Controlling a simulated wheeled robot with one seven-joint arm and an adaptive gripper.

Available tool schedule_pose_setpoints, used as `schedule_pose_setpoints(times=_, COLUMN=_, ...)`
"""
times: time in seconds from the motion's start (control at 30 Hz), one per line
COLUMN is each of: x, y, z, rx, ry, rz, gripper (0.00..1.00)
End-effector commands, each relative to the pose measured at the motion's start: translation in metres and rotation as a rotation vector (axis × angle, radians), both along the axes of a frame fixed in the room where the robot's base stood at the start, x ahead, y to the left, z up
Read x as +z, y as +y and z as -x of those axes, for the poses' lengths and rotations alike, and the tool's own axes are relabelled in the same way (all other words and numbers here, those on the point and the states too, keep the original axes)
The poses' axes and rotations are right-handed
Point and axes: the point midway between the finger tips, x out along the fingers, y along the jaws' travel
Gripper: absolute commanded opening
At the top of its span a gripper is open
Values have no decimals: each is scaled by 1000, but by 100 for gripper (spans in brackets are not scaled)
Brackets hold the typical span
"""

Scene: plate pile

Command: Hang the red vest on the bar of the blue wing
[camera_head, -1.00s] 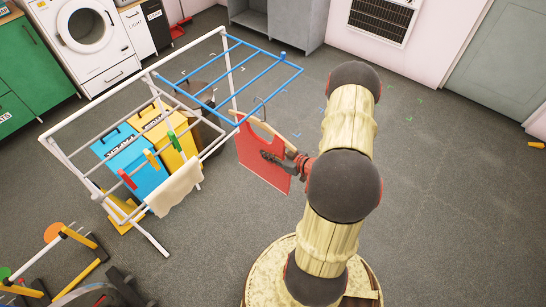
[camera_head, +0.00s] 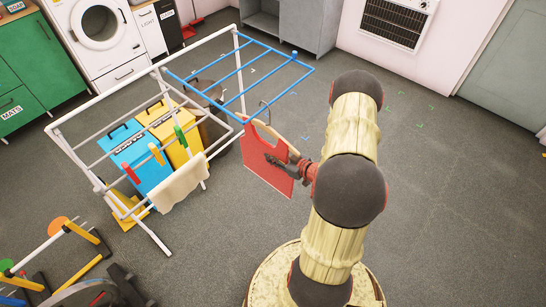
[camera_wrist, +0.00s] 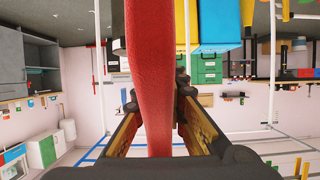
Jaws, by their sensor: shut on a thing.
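The red vest (camera_head: 262,172) hangs on a wooden hanger (camera_head: 281,141) with a thin hook (camera_head: 264,107) on top. My gripper (camera_head: 280,162) is shut on the vest from its right side, and the vest is off the floor. In the wrist view, the red vest (camera_wrist: 150,60) stands between the two fingers (camera_wrist: 157,100). The blue wing (camera_head: 235,70) sticks out to the right from the top of the white drying rack (camera_head: 115,85). In the head view the hook overlaps the wing's near outer bar; I cannot tell whether they touch.
A cream cloth (camera_head: 178,185) and coloured pegs hang on the rack's near side. Blue (camera_head: 137,158) and yellow (camera_head: 172,133) bins stand under it. Another rack-like object (camera_head: 62,245) lies lower left. The floor (camera_head: 450,200) to the right is clear.

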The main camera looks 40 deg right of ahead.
Motion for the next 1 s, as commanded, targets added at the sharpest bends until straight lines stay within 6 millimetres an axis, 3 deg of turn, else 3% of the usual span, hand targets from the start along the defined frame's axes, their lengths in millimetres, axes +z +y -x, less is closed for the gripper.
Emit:
schedule_pose_setpoints(times=0.27, x=0, y=0, z=0, rx=0, ry=-1, rz=0, gripper=0)
schedule_pose_setpoints(times=0.3, x=0, y=0, z=0, rx=0, ry=-1, rz=0, gripper=15)
schedule_pose_setpoints(times=0.63, x=0, y=0, z=0, rx=0, ry=0, rz=0, gripper=34)
schedule_pose_setpoints(times=1.0, x=1, y=-1, z=4, rx=-1, ry=0, rz=-1, gripper=34)
